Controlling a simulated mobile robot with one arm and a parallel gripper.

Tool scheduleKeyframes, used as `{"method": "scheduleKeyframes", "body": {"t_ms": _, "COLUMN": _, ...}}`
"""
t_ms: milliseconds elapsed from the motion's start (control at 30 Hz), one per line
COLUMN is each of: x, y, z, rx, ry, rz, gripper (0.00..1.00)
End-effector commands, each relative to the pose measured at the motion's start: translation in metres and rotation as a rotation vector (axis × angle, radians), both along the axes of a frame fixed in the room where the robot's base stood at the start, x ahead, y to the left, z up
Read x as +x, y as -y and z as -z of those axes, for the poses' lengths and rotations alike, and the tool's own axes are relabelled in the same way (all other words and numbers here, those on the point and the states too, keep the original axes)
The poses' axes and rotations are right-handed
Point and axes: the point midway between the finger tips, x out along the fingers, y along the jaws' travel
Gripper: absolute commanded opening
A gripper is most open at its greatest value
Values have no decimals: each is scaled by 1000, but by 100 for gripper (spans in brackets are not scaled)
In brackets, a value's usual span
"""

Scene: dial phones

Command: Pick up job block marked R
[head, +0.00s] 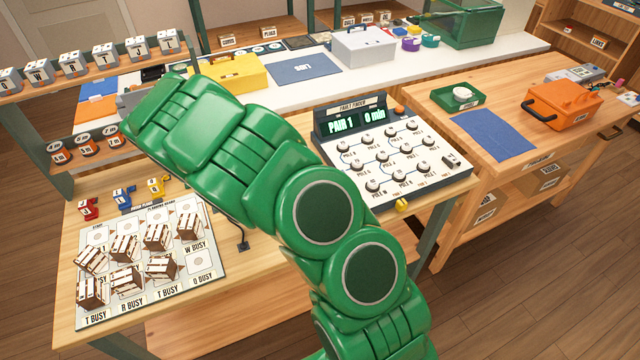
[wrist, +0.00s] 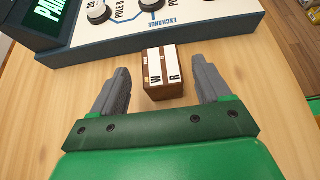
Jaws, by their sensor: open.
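A brown wooden block (wrist: 157,88) with white labels stands on the wooden table in the wrist view. An R shows on its right label and a W on its left one. My gripper (wrist: 160,82) is open, with one grey finger on each side of this block. A gap shows between each finger and the block. In the head view my green arm hides the gripper and this block. Several similar brown blocks (head: 126,248) sit on the planning board (head: 206,291) at the left; their letters are too small to read.
The fault finder panel (head: 385,150) stands on the table, just beyond the block in the wrist view. Small red, blue and yellow pieces (head: 123,198) lie behind the planning board. An orange toolbox (head: 562,106) and a blue mat (head: 492,135) are on the right bench.

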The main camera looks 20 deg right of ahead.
Motion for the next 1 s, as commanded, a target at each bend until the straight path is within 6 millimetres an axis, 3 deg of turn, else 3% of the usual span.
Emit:
{"method": "scheduleKeyframes", "body": {"t_ms": 200, "x": -3, "y": 23, "z": 12, "rx": 1, "ry": -2, "rz": 2, "gripper": 77}}
{"method": "scheduleKeyframes", "body": {"t_ms": 467, "x": -2, "y": 26, "z": 14, "rx": 2, "ry": -1, "rz": 0, "gripper": 77}}
{"method": "scheduleKeyframes", "body": {"t_ms": 867, "x": -2, "y": 26, "z": 13, "rx": 1, "ry": 0, "rz": 0, "gripper": 20}}
{"method": "scheduleKeyframes", "body": {"t_ms": 1000, "x": -2, "y": 25, "z": 13, "rx": 1, "ry": 0, "rz": 0, "gripper": 19}}
